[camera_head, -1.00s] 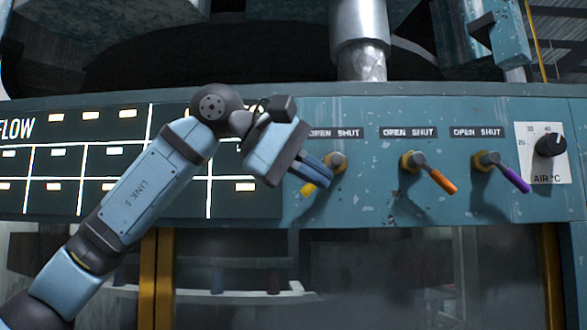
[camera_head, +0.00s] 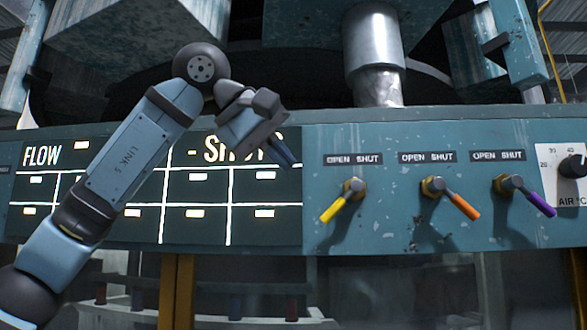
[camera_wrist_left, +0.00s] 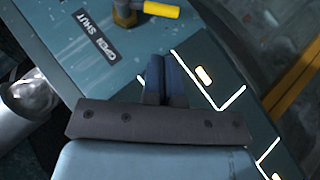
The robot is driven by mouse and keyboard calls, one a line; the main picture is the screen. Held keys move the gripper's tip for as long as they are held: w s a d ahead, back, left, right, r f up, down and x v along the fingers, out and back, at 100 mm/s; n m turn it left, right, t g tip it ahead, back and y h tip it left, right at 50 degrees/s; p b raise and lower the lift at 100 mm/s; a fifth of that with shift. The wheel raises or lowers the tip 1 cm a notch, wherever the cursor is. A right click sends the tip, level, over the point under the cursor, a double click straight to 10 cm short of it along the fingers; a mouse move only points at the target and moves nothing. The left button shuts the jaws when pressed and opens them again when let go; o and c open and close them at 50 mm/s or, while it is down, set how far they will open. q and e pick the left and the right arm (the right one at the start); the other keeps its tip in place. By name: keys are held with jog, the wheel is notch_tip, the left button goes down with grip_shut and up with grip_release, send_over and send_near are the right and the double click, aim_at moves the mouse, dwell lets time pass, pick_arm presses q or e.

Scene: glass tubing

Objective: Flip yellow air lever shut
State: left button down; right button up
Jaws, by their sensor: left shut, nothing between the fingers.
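The yellow lever (camera_head: 332,208) sits on the teal panel below the leftmost "OPEN SHUT" label (camera_head: 353,159). Its handle points down and to the left from its brass pivot, toward the OPEN side. My left gripper (camera_head: 286,160) is shut and empty, up and to the left of the lever, in front of the dark flow board and apart from the lever. In the left wrist view, the shut blue fingers (camera_wrist_left: 160,64) stand over the panel, and the yellow handle (camera_wrist_left: 162,10) shows at the top edge, partly cut off. My right gripper is not in view.
An orange lever (camera_head: 462,206) and a purple lever (camera_head: 537,201) sit to the right, both pointing down and right. A black temperature knob (camera_head: 573,166) is at the right edge. The flow board (camera_head: 205,212) is behind my left arm. The space before the levers is clear.

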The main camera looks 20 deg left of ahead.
aim_at(339, 205)
pick_arm(q)
jog(key=p+x, duration=0.1)
jog(key=x, duration=0.6)
jog(key=shift+w+d+f+p, duration=0.1)
jog(key=shift+w+d+p, duration=0.05)
jog(key=shift+w+p, duration=0.15)
jog(key=shift+w+d+f, duration=0.25)
jog(key=shift+w+f, duration=0.05)
jog(key=shift+f, duration=0.1)
jog(key=shift+f, duration=0.1)
